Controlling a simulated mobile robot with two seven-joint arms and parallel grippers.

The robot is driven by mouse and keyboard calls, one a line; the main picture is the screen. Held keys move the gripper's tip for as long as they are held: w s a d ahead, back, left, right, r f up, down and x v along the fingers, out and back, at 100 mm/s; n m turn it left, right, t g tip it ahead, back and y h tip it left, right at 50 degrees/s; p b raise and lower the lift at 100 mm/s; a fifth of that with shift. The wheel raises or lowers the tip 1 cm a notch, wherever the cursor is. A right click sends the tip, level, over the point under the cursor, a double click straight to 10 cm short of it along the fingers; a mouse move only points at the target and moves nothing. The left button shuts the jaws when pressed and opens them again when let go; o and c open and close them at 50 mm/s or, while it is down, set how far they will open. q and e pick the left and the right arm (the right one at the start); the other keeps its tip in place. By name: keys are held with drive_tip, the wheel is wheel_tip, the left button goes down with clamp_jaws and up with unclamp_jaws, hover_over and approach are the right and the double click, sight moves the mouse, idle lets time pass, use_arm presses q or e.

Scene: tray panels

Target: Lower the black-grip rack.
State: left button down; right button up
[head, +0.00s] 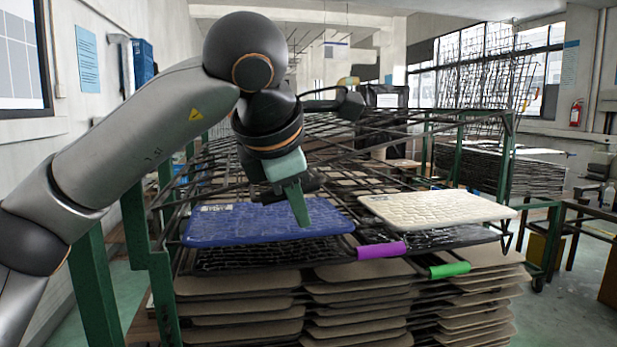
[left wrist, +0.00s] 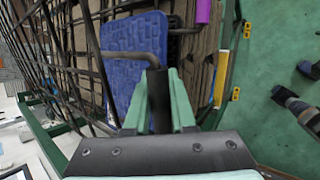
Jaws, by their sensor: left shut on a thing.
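My left gripper (head: 300,205) reaches over the stack from the left. In the left wrist view its green fingers (left wrist: 160,115) are shut on the black grip (left wrist: 159,98), which joins a bent dark rod. In the head view my gripper hides most of this grip. Dark wire bars (head: 385,130) of raised racks slope behind the gripper, above the lower racks; which bars belong to the black-grip rack is hard to tell. My right gripper is not in view.
Below lie a blue panel (head: 270,224) and a cream panel (head: 440,207). A purple grip (head: 381,251) and a green grip (head: 450,269) stick out in front. Brown panels (head: 365,312) fill the racks underneath.

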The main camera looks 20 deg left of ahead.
use_arm(q)
drive_tip(key=shift+f+g+y, duration=0.4)
drive_tip(key=shift+f+y, duration=0.1)
drive_tip(key=shift+f, duration=0.6)
drive_tip(key=c, duration=0.8)
unclamp_jaws()
drive_tip(key=shift+o, duration=0.2)
drive_tip(key=v, duration=1.2)
drive_tip(key=shift+s, duration=0.2)
